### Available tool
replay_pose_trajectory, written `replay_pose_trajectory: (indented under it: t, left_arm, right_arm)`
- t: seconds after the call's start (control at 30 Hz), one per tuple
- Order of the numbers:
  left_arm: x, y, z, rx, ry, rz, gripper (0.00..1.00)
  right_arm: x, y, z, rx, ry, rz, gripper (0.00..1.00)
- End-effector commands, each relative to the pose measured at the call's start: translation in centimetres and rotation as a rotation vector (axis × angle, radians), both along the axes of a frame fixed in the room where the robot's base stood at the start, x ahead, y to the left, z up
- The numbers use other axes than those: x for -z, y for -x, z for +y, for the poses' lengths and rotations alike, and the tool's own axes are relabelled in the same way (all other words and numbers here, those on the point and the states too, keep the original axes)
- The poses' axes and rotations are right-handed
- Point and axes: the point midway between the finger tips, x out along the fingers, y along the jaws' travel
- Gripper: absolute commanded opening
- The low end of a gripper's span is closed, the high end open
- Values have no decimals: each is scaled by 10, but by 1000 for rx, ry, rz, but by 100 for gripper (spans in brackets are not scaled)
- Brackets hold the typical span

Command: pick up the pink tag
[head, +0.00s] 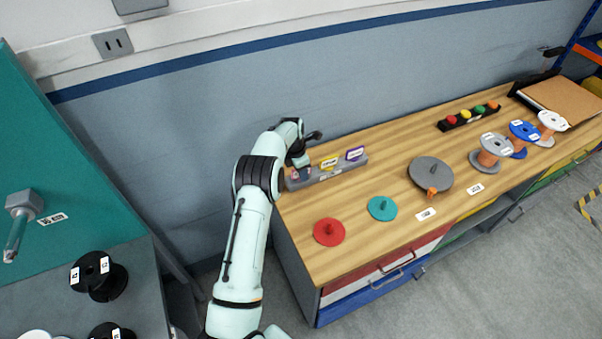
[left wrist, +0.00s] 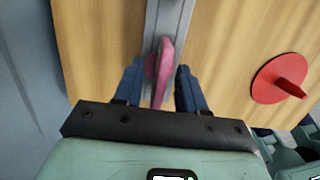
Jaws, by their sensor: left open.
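The pink tag (left wrist: 164,66) stands in a slot of the grey rack (left wrist: 178,18) in the left wrist view. My left gripper (left wrist: 157,78) is open, with one dark blue finger on each side of the tag. No clear hold on the tag shows. In the head view my left gripper (head: 301,163) is at the left end of the grey rack (head: 344,169), and it hides most of the pink tag there. A yellow tag (head: 329,163) and a purple tag (head: 355,153) stand farther right in the rack. My right gripper is in neither view.
A red disc with a peg (head: 329,232) and a teal one (head: 382,208) lie in front of the rack on the wooden bench top (head: 350,250). A grey disc (head: 430,174) and several spools stand to the right. The blue-grey wall (head: 200,130) is behind.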

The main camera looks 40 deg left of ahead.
Motion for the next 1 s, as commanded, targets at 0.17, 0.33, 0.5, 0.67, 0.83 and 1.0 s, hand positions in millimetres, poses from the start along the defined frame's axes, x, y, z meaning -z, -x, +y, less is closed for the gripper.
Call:
replay_pose_trajectory:
  t: [0.17,0.33,0.5,0.67,0.83,1.0]
  left_arm:
    - [3,-2,0,0,0,-4,40]
    - [3,-2,0,1,-1,-3,21]
    - [3,-2,0,1,-1,-3,0]
    - [3,-2,0,1,-1,-4,0]
    - [-2,-2,0,1,-1,-4,0]
    - [-19,-3,-1,1,-1,-6,0]
  right_arm:
    - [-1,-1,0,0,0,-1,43]
    - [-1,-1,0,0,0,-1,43]
    - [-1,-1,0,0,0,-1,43]
    - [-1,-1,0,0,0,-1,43]
    - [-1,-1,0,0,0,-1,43]
    - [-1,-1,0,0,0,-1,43]
